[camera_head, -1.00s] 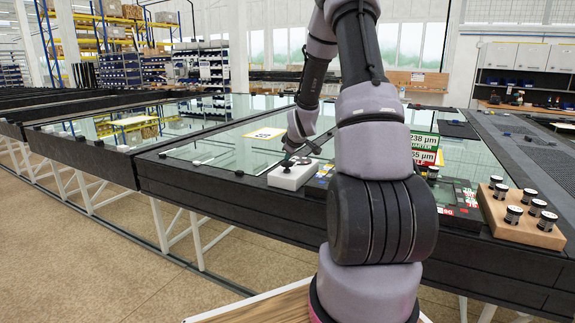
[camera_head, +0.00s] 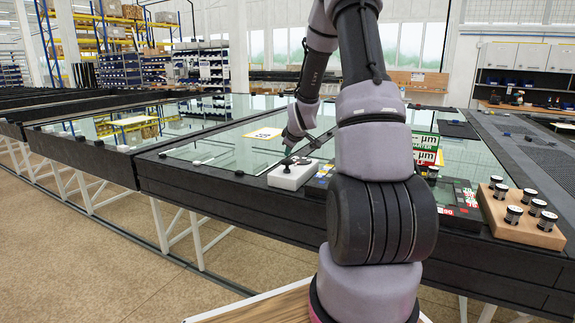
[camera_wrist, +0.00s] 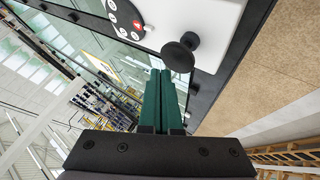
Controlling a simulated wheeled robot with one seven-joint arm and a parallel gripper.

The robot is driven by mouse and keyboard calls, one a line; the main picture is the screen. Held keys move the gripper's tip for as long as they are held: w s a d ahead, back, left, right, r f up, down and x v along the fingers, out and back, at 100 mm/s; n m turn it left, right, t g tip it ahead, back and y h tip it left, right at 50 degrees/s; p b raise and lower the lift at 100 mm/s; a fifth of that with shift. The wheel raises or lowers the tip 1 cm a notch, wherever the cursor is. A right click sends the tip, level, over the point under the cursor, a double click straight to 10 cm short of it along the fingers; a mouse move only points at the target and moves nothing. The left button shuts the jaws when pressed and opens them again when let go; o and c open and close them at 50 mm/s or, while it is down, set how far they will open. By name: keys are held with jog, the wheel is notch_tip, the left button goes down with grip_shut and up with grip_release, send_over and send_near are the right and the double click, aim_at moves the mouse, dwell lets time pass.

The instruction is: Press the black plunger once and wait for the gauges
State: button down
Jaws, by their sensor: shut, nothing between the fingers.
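The black plunger (camera_wrist: 180,55) is a round mushroom-shaped knob on a white box in the wrist view. The white box (camera_head: 292,176) sits at the front edge of the glass table in the head view. My gripper (camera_wrist: 160,72) has two green fingers, shut and empty. Its tips appear just beside the knob in the wrist view, with no clear contact. In the head view my gripper (camera_head: 288,155) is just above the box. The green gauge (camera_head: 425,141) and the red gauge (camera_head: 425,157) are partly hidden behind my arm; only "µm" is readable, not the digits.
A wooden block (camera_head: 505,228) with several black-and-white cylinders stands at the right of the table. A yellow-edged sheet (camera_head: 264,133) lies on the glass. Dark pieces with coloured labels (camera_head: 465,200) lie near the front edge. The glass left of the box is mostly clear.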

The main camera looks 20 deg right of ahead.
aim_at(288, 162)
jog(key=shift+r, duration=3)
jog(key=s+a+r+m+y, duration=0.1)
jog(key=s+a+r+m, duration=0.2)
jog(key=s+a+r, duration=0.35)
jog(key=s+a+r+m, duration=0.2)
jog(key=s+a+r, duration=0.2)
jog(key=s+r, duration=0.5)
jog(key=s+a+r+m+g+y, duration=0.1)
jog(key=s+a+m, duration=0.2)
jog(key=s, duration=0.7)
jog(key=s+a+r+m+g+y, duration=0.1)
jog(key=s+a+m, duration=0.2)
jog(key=s, duration=0.7)
jog(key=shift+a+y, duration=0.4)
jog(key=shift+a, duration=0.55)
